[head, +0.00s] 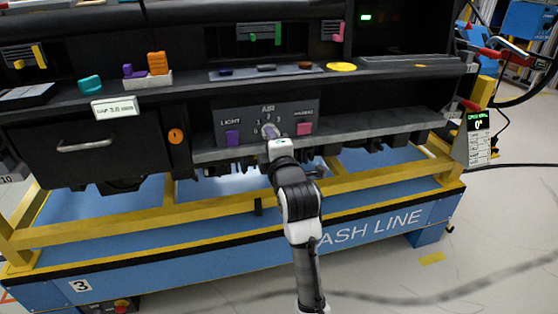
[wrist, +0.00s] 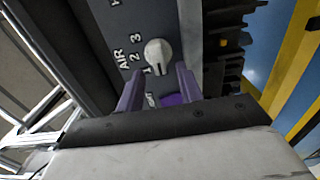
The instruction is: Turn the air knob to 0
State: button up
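The air knob (wrist: 158,57) is a round, pale grey dial with a raised ridge, on a dark panel marked AIR with numbers beside it. In the wrist view 1, 2 and 3 can be read; which number the ridge points at I cannot tell. The knob also shows in the head view (head: 268,130), partly behind my gripper (head: 275,141). In the wrist view my gripper (wrist: 160,70) has its two purple fingers apart, with the knob just ahead of the gap between the tips. The fingers hold nothing; whether a tip touches the knob is unclear.
A purple LIGHT switch (head: 232,138) is left of the knob and a pink switch (head: 304,129) is right. A ledge (head: 220,153) runs below the panel. A shelf with small coloured parts (head: 158,63) is above. A drawer (head: 85,146) is at the left.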

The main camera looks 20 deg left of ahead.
jog(key=b+v, duration=0.4)
jog(key=v, duration=0.8)
